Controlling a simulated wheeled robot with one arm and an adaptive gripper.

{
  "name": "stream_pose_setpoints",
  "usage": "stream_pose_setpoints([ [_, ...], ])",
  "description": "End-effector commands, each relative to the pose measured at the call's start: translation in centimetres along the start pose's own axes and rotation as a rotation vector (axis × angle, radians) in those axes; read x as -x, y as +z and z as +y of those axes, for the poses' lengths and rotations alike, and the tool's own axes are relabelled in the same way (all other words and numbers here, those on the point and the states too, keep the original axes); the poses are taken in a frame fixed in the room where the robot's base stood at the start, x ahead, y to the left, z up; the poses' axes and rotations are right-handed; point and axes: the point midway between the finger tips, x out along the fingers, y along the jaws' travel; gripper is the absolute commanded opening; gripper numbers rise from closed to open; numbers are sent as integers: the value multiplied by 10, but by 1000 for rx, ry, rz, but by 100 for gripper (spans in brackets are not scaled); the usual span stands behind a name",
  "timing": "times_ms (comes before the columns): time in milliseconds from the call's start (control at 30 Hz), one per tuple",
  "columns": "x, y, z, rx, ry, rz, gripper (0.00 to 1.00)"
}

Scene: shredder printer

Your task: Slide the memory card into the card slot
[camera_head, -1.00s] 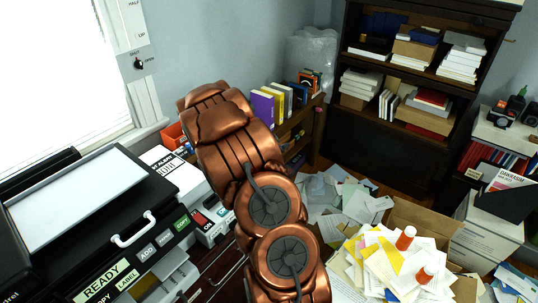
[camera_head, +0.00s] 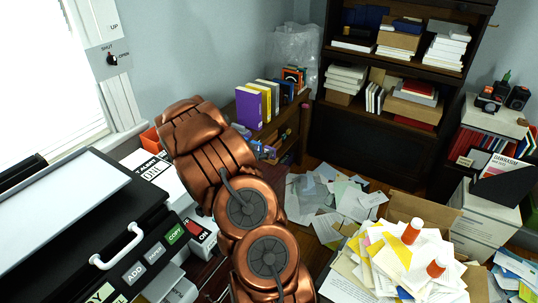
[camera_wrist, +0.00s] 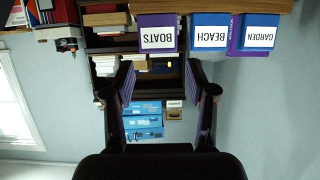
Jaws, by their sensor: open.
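I cannot make out the memory card or the card slot in either view. The black printer (camera_head: 95,235) stands at the lower left of the head view, with a white handle and labelled buttons such as COPY, PAPER and ADD. My copper arm crosses the middle of that view and hides part of the area beside the printer. The gripper itself is hidden there. In the wrist view, which looks upside down, my gripper (camera_wrist: 160,92) is open, with its two dark fingers apart and nothing between them.
Labelled boxes marked BOATS (camera_wrist: 157,36), BEACH (camera_wrist: 208,34) and GARDEN (camera_wrist: 257,34) show in the wrist view. A low bookshelf (camera_head: 293,138) holds upright books (camera_head: 250,108). A dark bookcase (camera_head: 345,125) stands behind. Loose papers (camera_head: 330,205) and a heaped box (camera_head: 455,225) cover the floor.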

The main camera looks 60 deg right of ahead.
Motion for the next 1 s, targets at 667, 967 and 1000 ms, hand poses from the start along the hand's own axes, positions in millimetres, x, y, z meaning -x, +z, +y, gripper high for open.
stream_pose_setpoints([
  [667,-54,0,5,0,6,-2,56],
  [967,-66,1,3,-2,2,0,56],
  [1000,-66,1,3,-2,2,0,56],
])
